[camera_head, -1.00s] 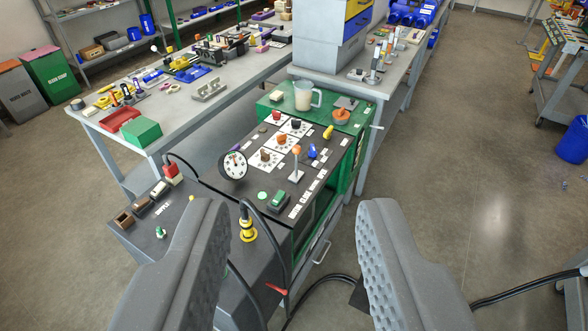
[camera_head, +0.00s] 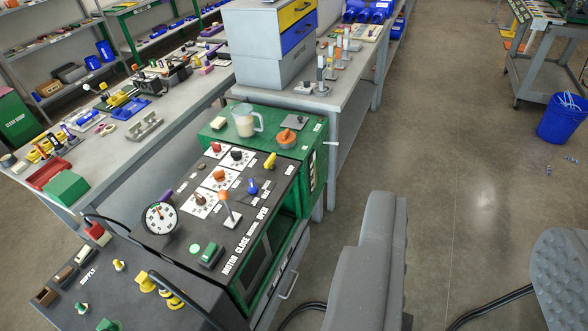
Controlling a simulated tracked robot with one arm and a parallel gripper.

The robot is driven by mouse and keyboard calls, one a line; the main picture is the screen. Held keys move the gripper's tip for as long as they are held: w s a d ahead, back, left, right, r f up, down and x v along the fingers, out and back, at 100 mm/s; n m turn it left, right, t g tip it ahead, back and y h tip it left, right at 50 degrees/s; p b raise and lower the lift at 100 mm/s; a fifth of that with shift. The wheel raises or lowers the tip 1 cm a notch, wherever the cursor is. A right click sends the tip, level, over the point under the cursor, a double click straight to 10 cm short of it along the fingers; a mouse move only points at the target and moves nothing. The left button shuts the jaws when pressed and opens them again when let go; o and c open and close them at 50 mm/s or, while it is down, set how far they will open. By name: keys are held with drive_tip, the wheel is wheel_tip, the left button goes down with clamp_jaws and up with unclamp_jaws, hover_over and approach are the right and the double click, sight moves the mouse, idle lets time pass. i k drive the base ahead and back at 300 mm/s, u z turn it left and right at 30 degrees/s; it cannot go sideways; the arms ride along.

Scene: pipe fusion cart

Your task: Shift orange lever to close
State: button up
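The orange lever (camera_head: 225,200) stands on the black top panel of the cart (camera_head: 190,247). It has an orange grip on a pale shaft and a light base plate, and it leans slightly to the upper left. Labels reading "MOTOR CLOSE" and "OPEN" run along the panel edge beside it. My gripper (camera_head: 468,270) is open and empty, with its two grey padded fingers wide apart. It is to the right of the cart, over the floor, and well apart from the lever.
A round gauge (camera_head: 160,218), a green button block (camera_head: 209,255), a blue knob (camera_head: 252,186) and a yellow knob (camera_head: 270,160) surround the lever. A jug (camera_head: 244,122) stands on the green rear top. A black cable (camera_head: 300,310) lies by the cart.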

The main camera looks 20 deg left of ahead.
sight(223, 194)
drive_tip(key=z, duration=0.05)
drive_tip(key=i, duration=1.55)
drive_tip(key=u, duration=0.6)
